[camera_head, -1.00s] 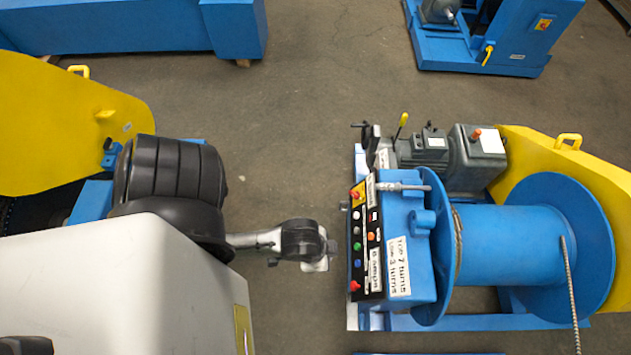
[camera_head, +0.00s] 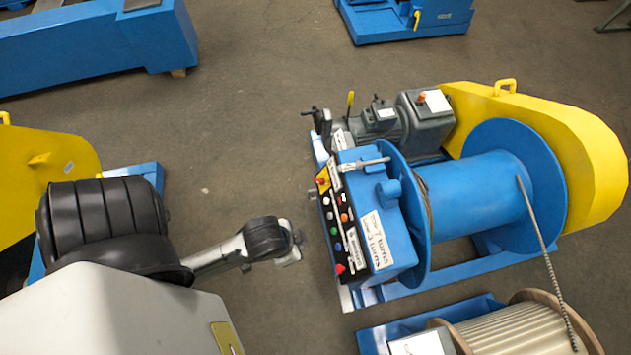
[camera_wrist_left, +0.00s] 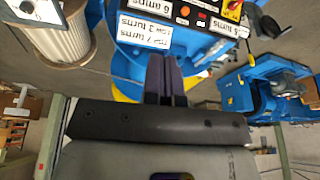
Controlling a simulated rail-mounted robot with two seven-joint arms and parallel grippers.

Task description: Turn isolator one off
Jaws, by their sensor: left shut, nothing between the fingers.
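A red rotary knob on a yellow plate (camera_head: 322,183) sits at the top end of the black control panel (camera_head: 340,235) on the blue winch. It also shows at the top of the left wrist view (camera_wrist_left: 232,8). No label naming isolator one is readable, so I cannot tell if this is it. My left gripper (camera_head: 297,243) is just left of the panel in the head view, apart from it. Its dark fingers (camera_wrist_left: 165,76) are together and empty, pointing toward the blue box in the wrist view. My right gripper is not in view.
The panel carries coloured buttons and another red knob (camera_head: 340,269) at its lower end. The winch drum (camera_head: 475,195) and yellow guard (camera_head: 590,150) stand to the right. A cable reel (camera_head: 510,335) is at the lower right. Open floor (camera_head: 230,130) lies left of the winch.

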